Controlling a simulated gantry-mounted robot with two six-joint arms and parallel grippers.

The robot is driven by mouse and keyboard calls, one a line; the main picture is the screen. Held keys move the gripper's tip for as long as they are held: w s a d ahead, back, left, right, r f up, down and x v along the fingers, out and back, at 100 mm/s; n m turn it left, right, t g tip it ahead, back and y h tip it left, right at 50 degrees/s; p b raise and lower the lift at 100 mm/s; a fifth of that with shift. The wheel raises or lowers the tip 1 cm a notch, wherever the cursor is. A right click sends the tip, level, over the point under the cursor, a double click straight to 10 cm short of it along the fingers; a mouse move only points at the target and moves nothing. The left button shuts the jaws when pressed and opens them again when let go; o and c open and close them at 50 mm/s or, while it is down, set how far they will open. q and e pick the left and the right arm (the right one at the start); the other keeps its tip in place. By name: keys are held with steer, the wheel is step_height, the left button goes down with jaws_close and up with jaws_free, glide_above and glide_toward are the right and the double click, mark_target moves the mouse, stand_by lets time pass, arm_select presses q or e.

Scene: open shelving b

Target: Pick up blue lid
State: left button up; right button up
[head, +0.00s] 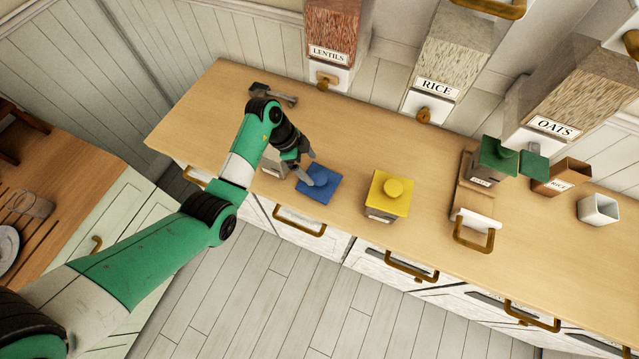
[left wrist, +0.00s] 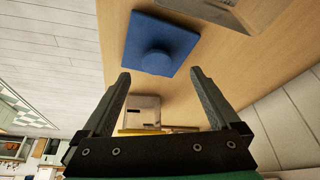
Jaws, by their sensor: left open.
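The blue lid (head: 318,192), a flat square with a round knob, lies on the wooden counter near its front edge. It also shows in the left wrist view (left wrist: 180,37), just beyond the fingertips, with the knob roughly in line with the gap between them. My left gripper (head: 307,168) is open and empty, its fingers close to the lid's knob in the head view. In the left wrist view its two fingers (left wrist: 160,73) stand apart with nothing between the tips. Whether a finger touches the lid cannot be told. My right gripper is not in view.
A grey box (head: 271,165) stands left of the lid, partly behind my gripper. A yellow-lidded canister (head: 385,212) stands to the right, then a green-lidded one (head: 482,178). Lentils, rice and oats dispensers (head: 335,35) hang above the back. A dark scoop-like tool (head: 273,94) lies behind.

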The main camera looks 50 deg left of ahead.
mark_target(318, 178)
arm_select(q)
steer(key=x, duration=0.1)
steer(key=b+x, duration=0.1)
steer(key=x, duration=0.1)
steer(key=b+x, duration=0.1)
steer(key=shift+s+d+f, duration=0.15)
steer(key=shift+d+f, duration=0.15)
steer(key=shift+f, duration=0.05)
steer(key=shift+d+f, duration=0.15)
steer(key=shift+f, duration=0.2)
steer(key=shift+c, duration=0.3)
steer(key=c, duration=1.4)
